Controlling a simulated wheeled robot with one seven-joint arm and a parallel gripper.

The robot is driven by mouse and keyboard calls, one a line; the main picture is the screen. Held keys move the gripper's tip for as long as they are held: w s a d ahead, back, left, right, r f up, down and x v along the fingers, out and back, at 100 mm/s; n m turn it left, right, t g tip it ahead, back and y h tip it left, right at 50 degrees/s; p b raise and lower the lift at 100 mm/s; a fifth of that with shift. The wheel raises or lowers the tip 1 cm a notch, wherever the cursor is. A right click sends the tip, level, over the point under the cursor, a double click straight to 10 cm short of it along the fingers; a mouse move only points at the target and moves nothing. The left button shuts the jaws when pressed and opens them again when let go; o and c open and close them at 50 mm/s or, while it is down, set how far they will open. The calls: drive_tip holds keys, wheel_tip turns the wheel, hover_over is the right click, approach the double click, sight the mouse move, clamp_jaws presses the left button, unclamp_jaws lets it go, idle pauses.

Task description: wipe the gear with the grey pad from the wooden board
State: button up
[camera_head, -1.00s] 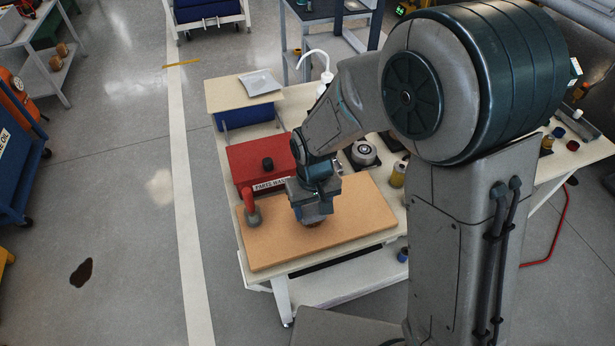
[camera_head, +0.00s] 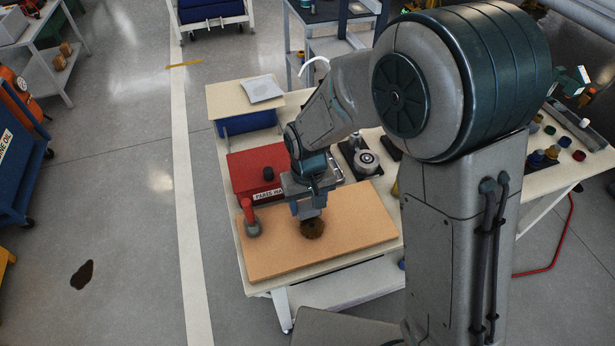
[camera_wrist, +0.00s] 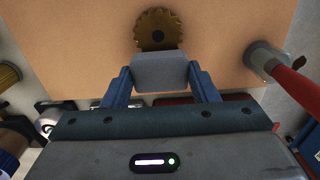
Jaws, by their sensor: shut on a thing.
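The pad is at the gear's far side in the head view. I cannot tell whether the pad touches the gear.
A red parts wash box (camera_head: 256,172) is behind the board. A round metal part on a black base (camera_head: 365,160) is to the right. The board's front is clear.

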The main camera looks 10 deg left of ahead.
drive_tip(key=r, duration=0.2)
drive_tip(key=r+p, duration=0.1)
drive_tip(key=shift+s, duration=0.25)
drive_tip(key=shift+w+r+p, duration=0.15)
drive_tip(key=shift+r+p, duration=0.4)
drive_tip(key=shift+r, duration=0.1)
drive_tip(key=shift+r+p, duration=1.05)
drive_tip(key=shift+r, duration=0.45)
